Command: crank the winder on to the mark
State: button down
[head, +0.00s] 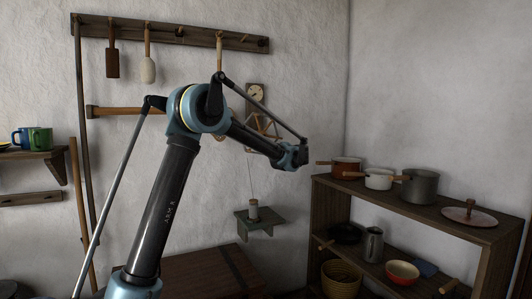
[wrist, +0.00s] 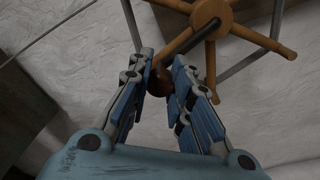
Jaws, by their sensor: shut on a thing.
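The winder (head: 264,126) is a wooden spoked wheel on the back wall, partly hidden behind my arm in the head view. In the wrist view its spokes and hub (wrist: 211,15) fill the top. A dark red-brown knob (wrist: 159,82) sits between the fingers of my gripper (wrist: 163,74), which is shut on it. In the head view my gripper (head: 303,155) is small and dark, and its fingers cannot be made out. A round pale dial (head: 256,94) is above the wheel; its mark is too small to read. A cord runs down to a grey weight (head: 253,210).
A small green bracket shelf (head: 262,224) is under the weight. A shelf unit (head: 445,213) with pots stands at the right. A peg rail (head: 175,33) with hanging utensils is at the upper left. A dark wooden chest (head: 190,275) is below.

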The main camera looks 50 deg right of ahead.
jog(key=shift+w, duration=0.15)
jog(key=c, duration=1.4)
grip_release()
jog(key=v, duration=1.2)
